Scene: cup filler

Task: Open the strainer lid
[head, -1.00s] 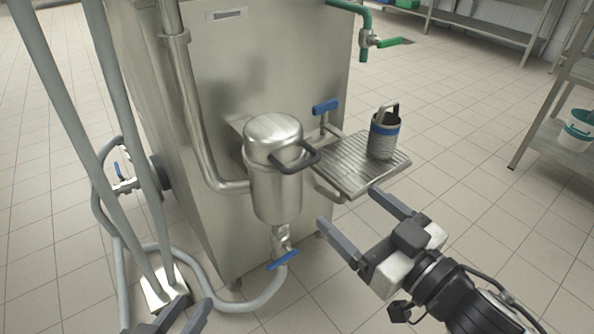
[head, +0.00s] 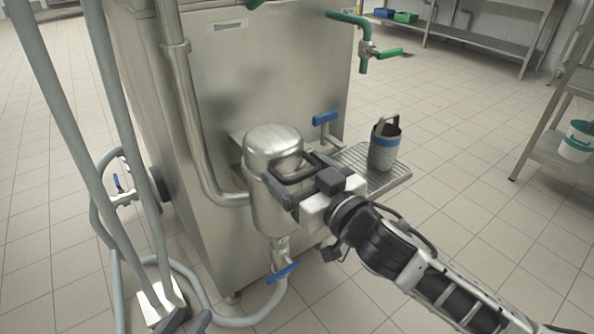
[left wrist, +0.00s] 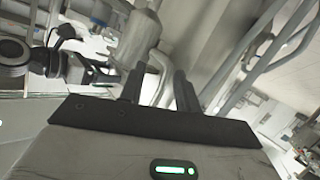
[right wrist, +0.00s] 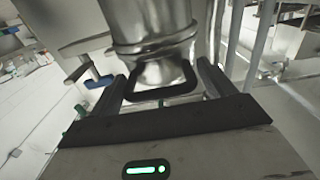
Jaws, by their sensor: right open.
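The strainer (head: 275,215) is a steel canister on the side of the steel machine. Its domed lid (head: 270,143) is on top and looks closed. A black loop handle (head: 294,178) sticks out from the lid toward my right gripper (head: 290,172). The right gripper is open, with one finger on each side of the handle. In the right wrist view the handle (right wrist: 160,92) lies between the two fingers, with a gap on both sides. My left gripper (head: 187,322) is low at the bottom edge, away from the strainer. In the left wrist view its fingers (left wrist: 157,90) are apart and empty.
A drip tray (head: 395,182) holds a perforated strainer basket (head: 384,150) with a blue band, right of the canister. A blue-handled valve (head: 284,272) sits below the canister. Pipes and hoses (head: 110,190) stand at the left.

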